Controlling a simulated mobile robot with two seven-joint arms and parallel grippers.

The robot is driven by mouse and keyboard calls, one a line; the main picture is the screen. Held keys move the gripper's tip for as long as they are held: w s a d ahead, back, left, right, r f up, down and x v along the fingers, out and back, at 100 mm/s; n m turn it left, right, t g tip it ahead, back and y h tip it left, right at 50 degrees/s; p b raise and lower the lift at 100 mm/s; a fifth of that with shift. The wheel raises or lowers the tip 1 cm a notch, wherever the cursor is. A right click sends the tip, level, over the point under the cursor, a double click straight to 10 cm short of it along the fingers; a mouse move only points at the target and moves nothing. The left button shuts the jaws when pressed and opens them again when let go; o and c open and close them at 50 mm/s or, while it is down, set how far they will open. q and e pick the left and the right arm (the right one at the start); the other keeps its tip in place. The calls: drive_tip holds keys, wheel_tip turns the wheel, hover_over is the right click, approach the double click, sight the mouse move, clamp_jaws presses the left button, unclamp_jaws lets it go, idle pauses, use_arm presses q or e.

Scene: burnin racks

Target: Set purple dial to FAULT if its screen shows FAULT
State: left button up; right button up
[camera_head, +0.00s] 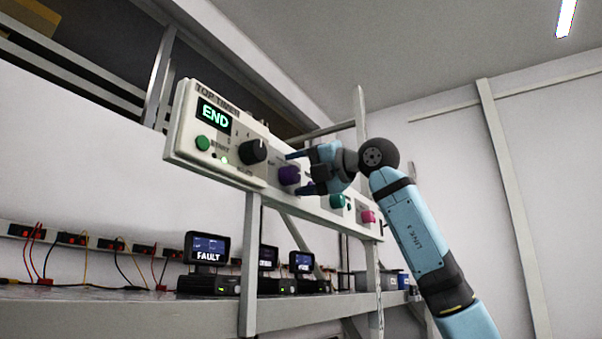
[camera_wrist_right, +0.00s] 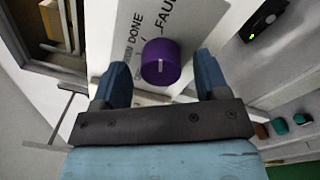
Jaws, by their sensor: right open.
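The purple dial (camera_head: 289,175) sits on the pale control panel (camera_head: 180,150), between a black dial and a teal knob. My right gripper (camera_head: 297,172) is open, with its fingers around the dial. In the right wrist view the purple dial (camera_wrist_right: 161,62) is between the two blue fingers, with gaps visible on both sides. A white mark on its face is roughly vertical; DONE and FAULT are printed beyond it, left and right. A small screen (camera_head: 207,248) on the shelf reads FAULT. Two more screens (camera_head: 268,257) (camera_head: 302,262) are too small to read surely. My left gripper is not in view.
The panel also carries a green END display (camera_head: 214,115), a green button (camera_head: 203,143), a black dial (camera_head: 253,151), a teal knob (camera_head: 337,201) and a pink knob (camera_head: 368,216). A grey shelf (camera_head: 120,310) with wires runs below.

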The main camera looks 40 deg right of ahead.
drive_tip(key=shift+s+d, duration=0.15)
drive_tip(key=shift+s, duration=0.15)
drive_tip(key=b+v, duration=0.2)
drive_tip(key=v, duration=1.1)
